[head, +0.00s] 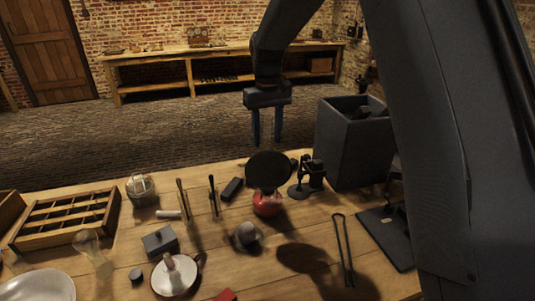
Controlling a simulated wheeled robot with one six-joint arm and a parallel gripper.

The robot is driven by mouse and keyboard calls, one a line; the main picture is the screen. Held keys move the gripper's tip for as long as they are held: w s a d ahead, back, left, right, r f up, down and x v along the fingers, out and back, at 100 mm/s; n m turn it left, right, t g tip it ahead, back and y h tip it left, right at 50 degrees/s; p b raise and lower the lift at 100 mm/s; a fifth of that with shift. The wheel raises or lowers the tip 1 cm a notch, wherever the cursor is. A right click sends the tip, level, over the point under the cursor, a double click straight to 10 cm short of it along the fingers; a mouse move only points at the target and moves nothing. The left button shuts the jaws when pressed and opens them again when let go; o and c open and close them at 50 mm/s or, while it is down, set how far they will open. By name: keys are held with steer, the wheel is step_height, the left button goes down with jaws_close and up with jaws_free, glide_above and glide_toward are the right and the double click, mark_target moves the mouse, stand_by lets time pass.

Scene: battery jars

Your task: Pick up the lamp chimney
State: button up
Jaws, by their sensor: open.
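The lamp chimney appears to be the clear, bulged glass piece (93,255) at the left front of the wooden table, between the divided tray and a white dish. It looks upright, and its lower end is faint against the wood. My gripper (267,141) is in the upper middle of the head view, pointing down. Its two blue fingers are apart with nothing between them. It is above the table's level, far to the right of the glass piece.
The divided wooden tray (68,216), white dish (38,287) and red-rimmed pan (175,276) surround the glass closely. A grey lidded box (160,241), upright rods (184,199), a red-based round object (267,204) and a tall dark bin (352,145) stand farther right.

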steer(key=shift+f, duration=0.7)
jaws_close()
steer(key=shift+r, duration=0.15)
